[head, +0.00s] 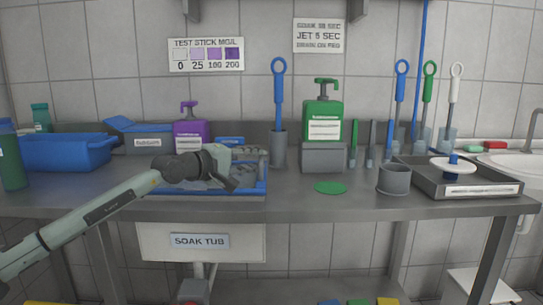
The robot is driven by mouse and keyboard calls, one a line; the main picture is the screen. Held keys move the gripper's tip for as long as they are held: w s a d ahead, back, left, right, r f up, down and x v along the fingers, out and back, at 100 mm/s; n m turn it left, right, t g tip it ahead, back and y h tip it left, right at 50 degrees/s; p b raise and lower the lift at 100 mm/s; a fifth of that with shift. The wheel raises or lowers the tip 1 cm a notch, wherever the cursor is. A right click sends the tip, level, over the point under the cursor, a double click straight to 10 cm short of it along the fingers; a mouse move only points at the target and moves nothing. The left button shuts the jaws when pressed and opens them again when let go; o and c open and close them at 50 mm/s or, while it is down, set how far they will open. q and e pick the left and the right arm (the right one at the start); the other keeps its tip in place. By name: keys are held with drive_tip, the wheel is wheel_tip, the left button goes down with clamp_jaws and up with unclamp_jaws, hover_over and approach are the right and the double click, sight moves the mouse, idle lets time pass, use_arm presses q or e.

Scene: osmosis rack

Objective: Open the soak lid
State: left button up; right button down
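The soak tub (150,243) is a white basin under the counter, with a "SOAK TUB" label on its front. Above it, at counter level, is a blue-edged rectangular piece (255,190) with grey parts showing inside its border. My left arm and gripper cover much of it, so I cannot tell which part is the lid or how far it is open. My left gripper (238,172) is over this blue-edged piece, towards its right side. Its fingers blend with the grey parts behind, and contact cannot be told. My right gripper is not in view.
A blue bin (68,151) and a green bottle (12,160) stand to the left. A purple pump bottle (191,134) is behind my gripper. A brush holder (279,150), green pump bottle (322,118), grey cup (394,179) and dark tray (432,184) stand to the right.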

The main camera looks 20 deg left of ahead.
use_arm(q)
drive_tip(key=x, duration=0.5)
drive_tip(key=shift+w+d, duration=0.2)
drive_tip(key=shift+w, duration=0.1)
drive_tip(key=shift+c, duration=0.6)
clamp_jaws()
